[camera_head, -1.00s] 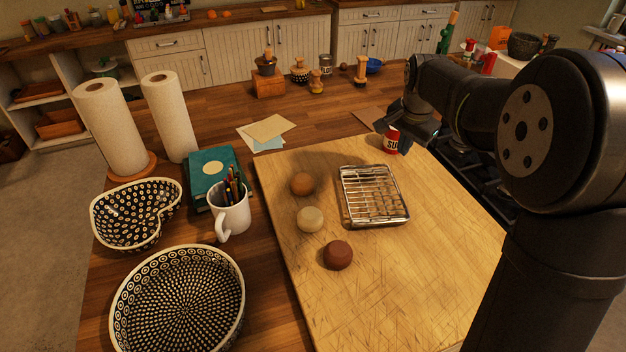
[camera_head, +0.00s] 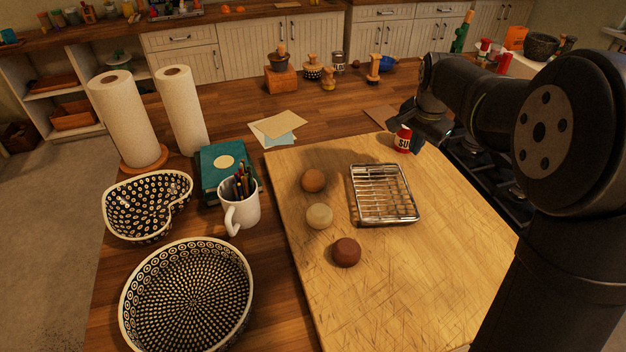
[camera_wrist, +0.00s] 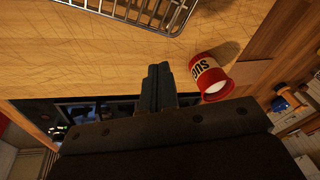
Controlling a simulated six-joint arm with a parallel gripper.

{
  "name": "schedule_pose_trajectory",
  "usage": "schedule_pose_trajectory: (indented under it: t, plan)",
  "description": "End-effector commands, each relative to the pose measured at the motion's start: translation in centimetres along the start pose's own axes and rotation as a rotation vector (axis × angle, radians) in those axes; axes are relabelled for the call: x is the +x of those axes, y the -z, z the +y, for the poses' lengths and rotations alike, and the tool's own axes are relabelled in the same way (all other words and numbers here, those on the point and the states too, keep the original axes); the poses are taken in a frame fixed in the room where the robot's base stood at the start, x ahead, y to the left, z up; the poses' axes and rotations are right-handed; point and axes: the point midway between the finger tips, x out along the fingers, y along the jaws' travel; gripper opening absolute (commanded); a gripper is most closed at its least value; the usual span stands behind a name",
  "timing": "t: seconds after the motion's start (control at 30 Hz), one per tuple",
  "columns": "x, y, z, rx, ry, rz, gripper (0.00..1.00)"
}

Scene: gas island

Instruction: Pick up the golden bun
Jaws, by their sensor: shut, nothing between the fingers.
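Three round buns lie in a loose row on the wooden cutting board (camera_head: 440,268). My gripper (camera_wrist: 159,70) is shut and empty in the wrist view, beside a red can. In the head view my gripper is at the board's far right corner, partly hidden by my arm, well to the right of the buns. No bun shows in the wrist view.
A wire rack (camera_head: 384,194) stands on the board right of the buns. The red can (camera_head: 403,139) stands behind it and shows in the wrist view (camera_wrist: 211,75). A mug (camera_head: 240,205) of pencils, a teal book and patterned dishes stand left of the board. The board's front is clear.

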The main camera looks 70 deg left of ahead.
Motion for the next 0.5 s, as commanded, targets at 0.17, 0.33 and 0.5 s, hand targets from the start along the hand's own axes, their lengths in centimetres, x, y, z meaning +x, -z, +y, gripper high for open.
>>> schedule_pose_trajectory:
  t: [0.17,0.33,0.5]
  plan:
    - [0.0,0.0,0.0,0.0,0.0,0.0,0.0]
    - [0.0,0.0,0.0,0.0,0.0,0.0,0.31]
    - [0.0,0.0,0.0,0.0,0.0,0.0,0.65]
